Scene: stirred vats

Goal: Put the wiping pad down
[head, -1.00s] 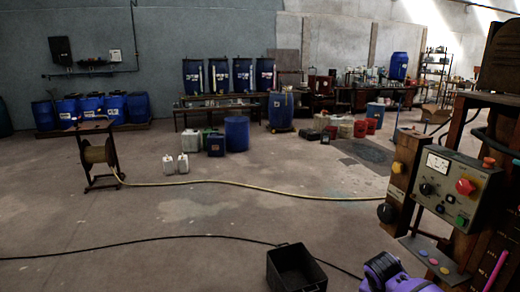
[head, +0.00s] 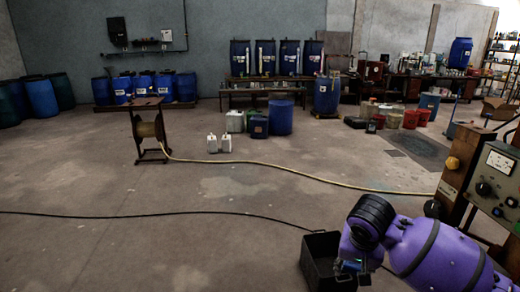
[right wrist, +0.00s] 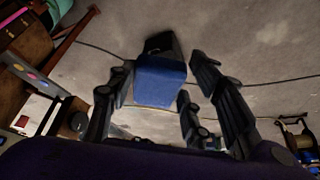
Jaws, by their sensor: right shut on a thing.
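The wiping pad (right wrist: 160,82) is a blue block in the right wrist view, between the dark fingers of my right gripper (right wrist: 162,76). The gripper is shut on it. In the head view my right gripper (head: 350,267) is small and dark at the end of my purple arm, in front of the black open crate (head: 318,250). The pad can hardly be made out there. In the right wrist view a dark box shape (right wrist: 161,43), apparently the crate, shows just beyond the pad. Whether the pad is over the crate's opening is unclear. My left gripper is out of view.
A black cable (head: 130,213) and a yellowish hose (head: 290,171) from a reel (head: 150,130) cross the floor. A control panel (head: 495,185) stands at the right. White canisters (head: 219,144) and blue drums stand farther back.

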